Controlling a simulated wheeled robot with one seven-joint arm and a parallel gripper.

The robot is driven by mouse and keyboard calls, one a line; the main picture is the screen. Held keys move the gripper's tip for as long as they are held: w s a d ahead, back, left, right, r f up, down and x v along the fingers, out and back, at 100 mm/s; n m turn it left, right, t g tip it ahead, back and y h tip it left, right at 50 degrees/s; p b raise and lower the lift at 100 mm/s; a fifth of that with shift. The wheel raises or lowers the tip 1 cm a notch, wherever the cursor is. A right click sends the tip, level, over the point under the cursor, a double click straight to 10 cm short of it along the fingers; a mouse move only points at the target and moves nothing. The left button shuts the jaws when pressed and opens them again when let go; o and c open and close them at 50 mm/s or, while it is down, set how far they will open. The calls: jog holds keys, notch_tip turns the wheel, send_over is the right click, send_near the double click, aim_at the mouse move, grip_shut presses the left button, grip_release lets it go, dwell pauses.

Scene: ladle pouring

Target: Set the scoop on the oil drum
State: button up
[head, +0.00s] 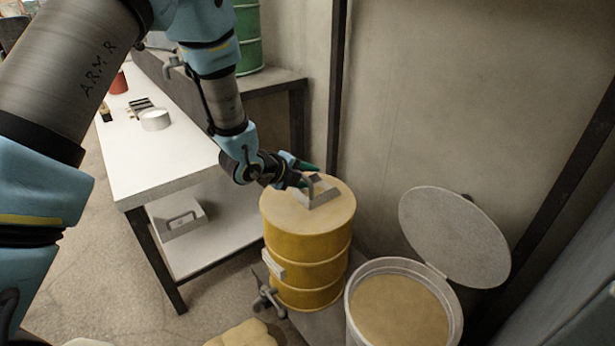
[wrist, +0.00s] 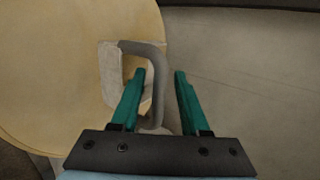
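A grey metal scoop (head: 322,195) lies on the flat top of the yellow oil drum (head: 308,245). In the wrist view the scoop's grey handle (wrist: 158,75) stands up toward the camera, and part of its pale body (wrist: 110,72) shows on the drum's lid (wrist: 45,60). My gripper (head: 306,174) is just over the drum top at the scoop's handle. In the wrist view its green fingers (wrist: 157,85) are apart, with the handle running between them and gaps visible beside it. The scoop's far part is partly hidden by the gripper in the head view.
A bin (head: 400,308) of tan material with its round lid (head: 455,237) raised stands right of the drum. A white table (head: 160,165) is at the left, with a grey box (head: 178,217) on its lower shelf. A wall rises behind the drum.

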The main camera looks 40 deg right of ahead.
jog(key=shift+r, duration=0.1)
jog(key=v, duration=1.2)
jog(key=w+a+r+n+t+y, duration=0.1)
jog(key=w+a+n+t+y, duration=0.15)
jog(key=w+a+n, duration=0.6)
jog(key=w+a+r+n+t+y, duration=0.15)
jog(key=w+a+n+y, duration=0.35)
jog(key=a, duration=0.6)
jog(key=s+a+r+n+g+y, duration=0.1)
jog(key=s+a+n, duration=0.3)
jog(key=a+n, duration=0.6)
jog(key=s+a+r+n+g+y, duration=0.1)
jog(key=s+a+n, duration=0.4)
jog(key=a+n, duration=0.6)
jog(key=shift+s+a+g+y, duration=0.2)
jog(key=shift+a+g+y, duration=0.15)
jog(key=shift+g+y, duration=0.4)
jog(key=shift+r, duration=0.1)
